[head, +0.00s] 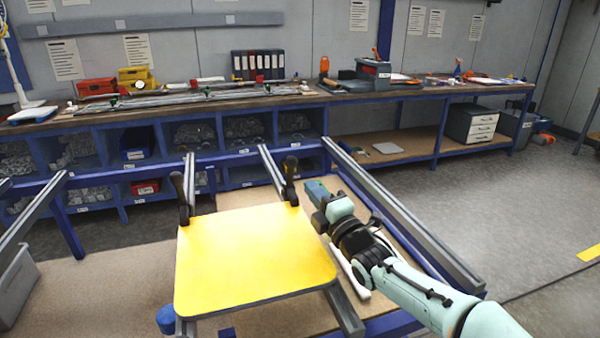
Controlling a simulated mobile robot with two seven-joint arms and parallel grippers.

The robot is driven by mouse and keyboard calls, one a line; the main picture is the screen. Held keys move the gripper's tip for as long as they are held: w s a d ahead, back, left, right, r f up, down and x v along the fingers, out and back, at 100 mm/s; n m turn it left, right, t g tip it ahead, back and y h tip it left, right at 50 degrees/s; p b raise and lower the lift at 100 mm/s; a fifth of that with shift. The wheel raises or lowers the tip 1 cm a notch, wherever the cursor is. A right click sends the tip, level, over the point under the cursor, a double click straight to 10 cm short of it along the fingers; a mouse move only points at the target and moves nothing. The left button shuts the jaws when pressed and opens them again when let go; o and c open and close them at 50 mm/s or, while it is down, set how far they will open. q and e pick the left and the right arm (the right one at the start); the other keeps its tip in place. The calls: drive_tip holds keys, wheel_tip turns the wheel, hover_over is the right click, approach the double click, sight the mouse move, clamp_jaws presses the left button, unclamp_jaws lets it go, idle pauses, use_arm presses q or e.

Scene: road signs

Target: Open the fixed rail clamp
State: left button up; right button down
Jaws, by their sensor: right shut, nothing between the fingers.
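A yellow sign plate (252,255) with rounded corners lies across the metal rails of the work frame. Two dark clamps stand at its far edge: a left clamp (182,200) and a right clamp (290,180), both with upright black handles. I cannot tell from the view which is the fixed one, or whether their jaws press on the plate. My right gripper (313,189) is shut and empty, just right of the right clamp, with a small gap seeming to show between them. My left gripper is not in view.
A long metal rail (395,210) runs beside my right arm. Behind the frame is a blue-framed workbench (210,98) with bins below and tools on top. A grey bin (15,285) stands at the left edge.

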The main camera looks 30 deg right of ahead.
sight(294, 165)
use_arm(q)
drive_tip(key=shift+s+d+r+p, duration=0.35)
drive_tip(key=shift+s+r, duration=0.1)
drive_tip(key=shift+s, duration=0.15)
use_arm(e)
drive_tip(key=x, duration=0.7)
